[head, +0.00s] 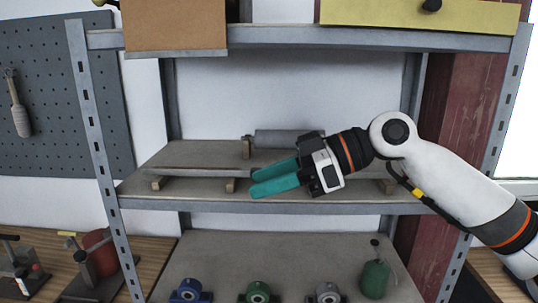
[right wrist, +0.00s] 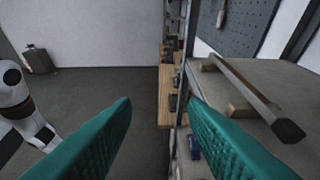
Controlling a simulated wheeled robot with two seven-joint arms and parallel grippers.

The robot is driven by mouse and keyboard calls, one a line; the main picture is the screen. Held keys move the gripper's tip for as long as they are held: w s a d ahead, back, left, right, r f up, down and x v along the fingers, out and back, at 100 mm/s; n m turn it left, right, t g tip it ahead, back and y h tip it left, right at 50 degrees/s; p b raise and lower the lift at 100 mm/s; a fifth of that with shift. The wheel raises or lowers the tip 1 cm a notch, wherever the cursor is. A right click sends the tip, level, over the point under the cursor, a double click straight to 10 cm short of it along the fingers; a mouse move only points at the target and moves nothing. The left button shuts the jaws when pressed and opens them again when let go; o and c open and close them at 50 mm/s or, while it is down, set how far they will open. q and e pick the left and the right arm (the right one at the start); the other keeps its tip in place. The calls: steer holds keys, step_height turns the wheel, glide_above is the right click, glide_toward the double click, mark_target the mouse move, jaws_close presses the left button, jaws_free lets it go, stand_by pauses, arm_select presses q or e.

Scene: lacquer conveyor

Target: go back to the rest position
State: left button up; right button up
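My right gripper (head: 254,183) reaches in from the right in the head view, in front of the middle shelf (head: 380,206). Its two teal fingers point left. In the right wrist view the fingers of the right gripper (right wrist: 160,106) are spread apart with nothing between them, so it is open and empty. My left gripper is not seen in the head view. A white arm part of mine shows at the left edge of the right wrist view, but no left gripper can be made out there.
A grey roller (head: 290,139) lies behind the right gripper. The lower shelf (head: 240,246) holds blue, green and grey bearing blocks and a green canister (head: 374,278). Metal uprights (head: 92,120) flank the shelves. A pegboard (head: 60,95) hangs at left. Open floor (right wrist: 110,85) shows in the wrist view.

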steer(key=s+f+m+t+h, duration=0.1)
steer(key=s+f+m+h, duration=0.2)
steer(key=f, duration=1.2)
steer(key=s+f+m+t, duration=0.2)
steer(key=s+f, duration=0.3)
steer(key=f, duration=1.1)
steer(key=s+d+f+m+h, duration=0.5)
steer(key=s+d+f, duration=0.2)
steer(key=s+d, duration=0.25)
steer(key=s+d+f+m+h, duration=0.55)
steer(key=s+d+f, duration=0.25)
steer(key=d, duration=0.3)
step_height(320, 180, down, 29)
steer(key=s+g+b, duration=0.1)
steer(key=s, duration=0.1)
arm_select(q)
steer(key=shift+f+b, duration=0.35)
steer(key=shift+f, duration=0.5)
arm_select(e)
steer(key=s+d+f+g, duration=0.1)
steer(key=s+d+f, duration=0.2)
steer(key=s+f, duration=1.1)
steer(key=shift+s+f, duration=0.4)
steer(key=shift+s, duration=0.3)
